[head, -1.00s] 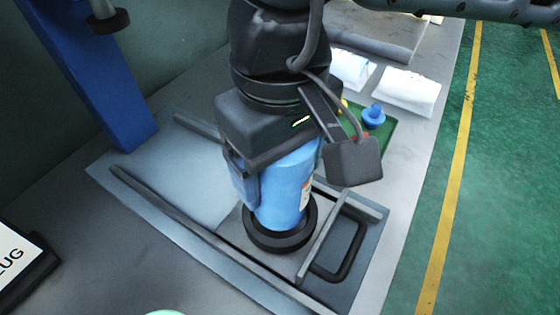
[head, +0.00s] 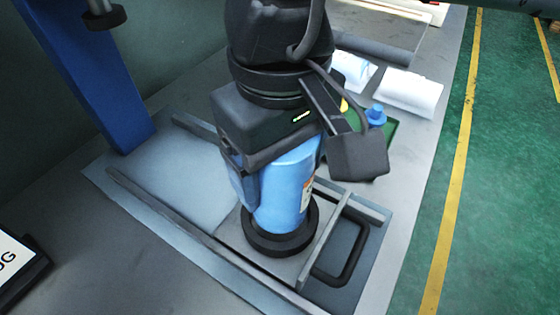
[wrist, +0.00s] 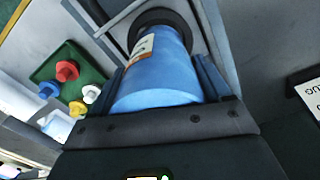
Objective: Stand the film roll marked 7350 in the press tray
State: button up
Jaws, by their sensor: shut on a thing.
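A blue film roll (head: 286,192) stands upright with its lower end in a black ring (head: 279,240) on the grey press tray (head: 205,238). It carries a white and orange label, too small to read. My gripper (head: 262,178) is shut on the roll from above, with its fingers along the roll's sides. In the wrist view the roll (wrist: 160,75) fills the space between the fingers and its far end meets the black ring (wrist: 162,18). Whether the roll bears fully on the ring's bottom is hidden.
The tray has raised rails (head: 190,230) and a black handle (head: 345,262) at its right. A green board (head: 374,150) with coloured plugs and white cloth-like bundles (head: 408,92) lie behind. A blue post (head: 88,70) stands at left, a sign (head: 15,262) at lower left.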

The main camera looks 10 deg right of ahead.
jog(key=shift+f+b, duration=1.95)
jog(key=shift+b, duration=0.65)
dwell(0.6)
jog(key=o, duration=1.4)
jog(key=shift+c, duration=0.2)
notch_tip(320, 180, up, 8)
jog(key=shift+f, duration=0.1)
